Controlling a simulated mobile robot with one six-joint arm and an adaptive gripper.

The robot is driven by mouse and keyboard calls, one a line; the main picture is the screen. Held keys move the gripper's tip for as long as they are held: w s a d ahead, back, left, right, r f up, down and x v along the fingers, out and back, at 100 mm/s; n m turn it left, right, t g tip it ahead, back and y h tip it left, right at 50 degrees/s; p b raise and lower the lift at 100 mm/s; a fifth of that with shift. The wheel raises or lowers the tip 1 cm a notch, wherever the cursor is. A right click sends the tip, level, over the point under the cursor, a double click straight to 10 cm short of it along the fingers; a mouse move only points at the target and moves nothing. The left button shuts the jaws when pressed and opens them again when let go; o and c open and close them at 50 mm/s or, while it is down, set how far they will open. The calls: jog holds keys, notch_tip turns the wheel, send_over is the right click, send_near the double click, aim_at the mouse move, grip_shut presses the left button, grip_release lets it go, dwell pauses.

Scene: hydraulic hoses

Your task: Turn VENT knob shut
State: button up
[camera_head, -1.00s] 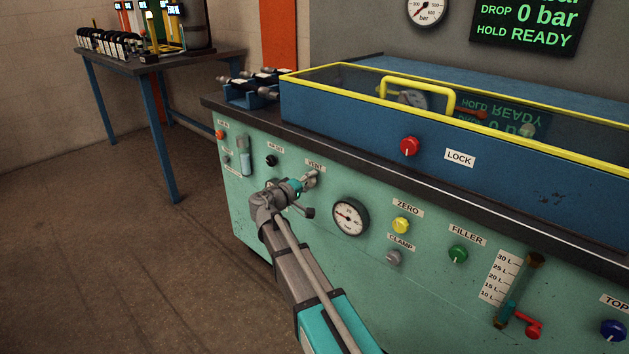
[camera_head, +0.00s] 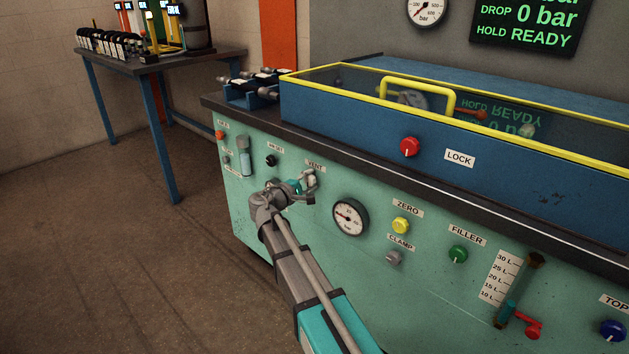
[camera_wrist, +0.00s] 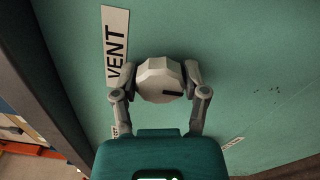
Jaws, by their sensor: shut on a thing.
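The VENT knob (camera_wrist: 158,78) is a pale, many-sided knob with a dark mark on its face, pointing right in the wrist view. It sits on the green panel beside the VENT label (camera_wrist: 116,48). My gripper (camera_wrist: 160,80) has a finger on each side of the knob and is shut on it. In the head view my gripper (camera_head: 308,182) is at the panel just under the VENT label (camera_head: 315,166), and it hides most of the knob.
A round gauge (camera_head: 350,217) is right of my gripper, with the yellow ZERO button (camera_head: 401,225) and grey CLAMP knob (camera_head: 394,257) beyond. A black knob (camera_head: 271,160) is to the left. The dark bench edge (camera_head: 345,165) runs above. Open floor lies left.

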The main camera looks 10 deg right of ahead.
jog(key=shift+w+a, duration=0.15)
jog(key=shift+a, duration=0.05)
jog(key=o, duration=1.1)
jog(key=shift+o, duration=0.2)
jog(key=shift+d, duration=0.1)
jog(key=v, duration=1.2)
